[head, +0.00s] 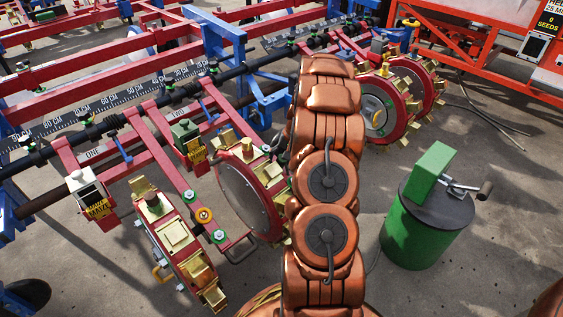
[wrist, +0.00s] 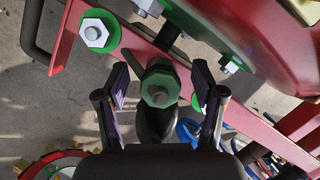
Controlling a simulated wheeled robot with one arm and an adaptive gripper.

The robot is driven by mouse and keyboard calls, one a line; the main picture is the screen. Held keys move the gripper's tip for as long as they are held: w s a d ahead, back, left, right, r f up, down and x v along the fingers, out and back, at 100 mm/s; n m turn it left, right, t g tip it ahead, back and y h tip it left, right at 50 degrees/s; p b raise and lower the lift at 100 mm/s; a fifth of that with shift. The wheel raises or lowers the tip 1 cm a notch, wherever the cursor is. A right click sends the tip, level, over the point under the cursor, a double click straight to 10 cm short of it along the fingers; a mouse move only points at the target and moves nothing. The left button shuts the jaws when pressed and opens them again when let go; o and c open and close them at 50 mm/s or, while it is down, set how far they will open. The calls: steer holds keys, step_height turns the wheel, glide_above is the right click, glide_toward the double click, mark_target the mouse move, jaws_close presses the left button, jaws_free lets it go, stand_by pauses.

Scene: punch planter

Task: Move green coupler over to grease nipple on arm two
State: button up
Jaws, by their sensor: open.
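In the wrist view, my gripper (wrist: 160,88) is open, one finger on each side of a green six-sided piece (wrist: 160,73) with a grey round stub, which looks like the green coupler. Gaps show between it and both fingers. A dark rounded body lies just below it, partly hidden by my gripper. Behind it runs a red arm bar (wrist: 78,72) with a bolt on a green washer (wrist: 97,33). I cannot make out the grease nipple, or whether the coupler touches it. In the head view my copper arm hides my gripper and the coupler.
A green drum (head: 412,240) with a green box and crank stands to the right. Red planter wheels (head: 240,185) with gold cups are left of my arm, and more (head: 385,115) stand beyond it. Open concrete floor (head: 470,260) lies around the drum.

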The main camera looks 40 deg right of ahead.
steer(key=v, duration=1.1)
steer(key=shift+r, duration=0.25)
steer(key=s+a+r+n+g+p, duration=0.1)
steer(key=s+a+r+n+p, duration=0.2)
steer(key=a+r+p, duration=0.95)
steer(key=s+a+r+n+g+p, duration=0.3)
steer(key=a+r+p, duration=0.4)
steer(key=a+r, duration=0.9)
steer(key=s+a+r+n+p, duration=0.1)
steer(key=s+a+r+p, duration=0.2)
steer(key=s+r+p, duration=0.3)
steer(key=s+a+r+n+h+p, duration=0.1)
steer(key=s+a+r+n+p, duration=0.1)
steer(key=s+a+r+p, duration=0.2)
steer(key=s+a+r+n+h+p, duration=0.1)
steer(key=s+a+r+p, duration=0.2)
steer(key=s+r+p, duration=0.7)
steer(key=s+r, duration=0.1)
steer(key=s, duration=0.2)
steer(key=shift+s+a+n, duration=0.2)
steer(key=shift+a+n, duration=0.2)
